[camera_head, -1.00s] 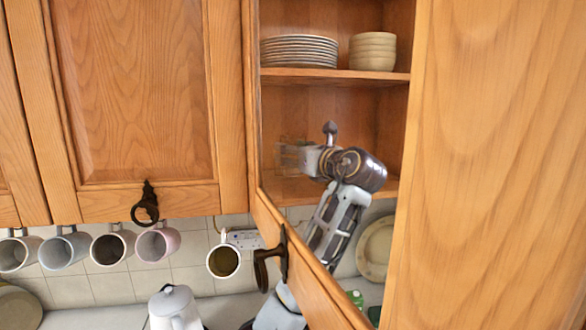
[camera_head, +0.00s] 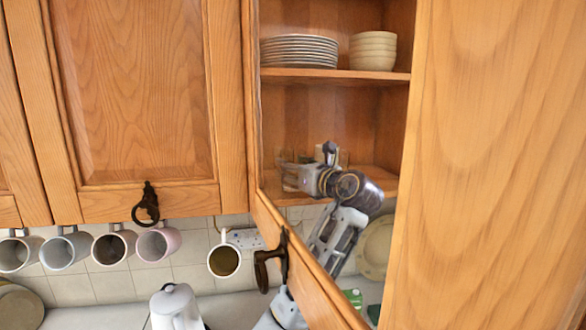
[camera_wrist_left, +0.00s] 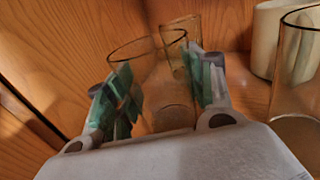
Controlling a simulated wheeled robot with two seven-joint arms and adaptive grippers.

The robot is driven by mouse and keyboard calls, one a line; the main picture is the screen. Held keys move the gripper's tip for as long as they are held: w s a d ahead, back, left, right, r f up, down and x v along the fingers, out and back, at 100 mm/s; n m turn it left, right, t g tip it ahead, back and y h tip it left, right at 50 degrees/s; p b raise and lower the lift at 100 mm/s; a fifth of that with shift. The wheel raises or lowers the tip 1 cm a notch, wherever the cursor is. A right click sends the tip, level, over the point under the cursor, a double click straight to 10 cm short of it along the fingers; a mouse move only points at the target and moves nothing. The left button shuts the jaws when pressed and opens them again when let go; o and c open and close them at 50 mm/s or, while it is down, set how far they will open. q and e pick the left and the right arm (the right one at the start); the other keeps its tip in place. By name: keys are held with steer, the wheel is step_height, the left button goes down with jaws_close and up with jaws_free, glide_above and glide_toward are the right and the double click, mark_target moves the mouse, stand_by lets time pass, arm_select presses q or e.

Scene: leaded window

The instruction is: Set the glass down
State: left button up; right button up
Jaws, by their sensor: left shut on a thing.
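My left gripper (camera_head: 290,174) reaches into the open cupboard, just over its lower shelf (camera_head: 375,178). It is shut on a clear, faintly amber glass, mostly hidden in the head view. In the left wrist view, the green-padded fingers (camera_wrist_left: 165,92) stand on either side of this glass (camera_wrist_left: 160,100), whose rim shows between and above them. I cannot tell whether the glass's base touches the shelf. My right gripper is not in view.
In the wrist view another glass (camera_wrist_left: 183,32) stands behind the held one. A cream cup (camera_wrist_left: 266,45) and a glass (camera_wrist_left: 297,95) stand at the right. Plates (camera_head: 300,52) and bowls (camera_head: 373,50) fill the upper shelf. The open cupboard door (camera_head: 500,170) stands at the right.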

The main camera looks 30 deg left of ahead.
arm_select(q)
steer(key=shift+f, duration=0.1)
steer(key=o, duration=1.1)
steer(key=shift+o, duration=0.2)
steer(key=shift+s+d, duration=0.25)
steer(key=shift+d, duration=0.2)
steer(key=b+v, duration=0.3)
steer(key=v, duration=0.8)
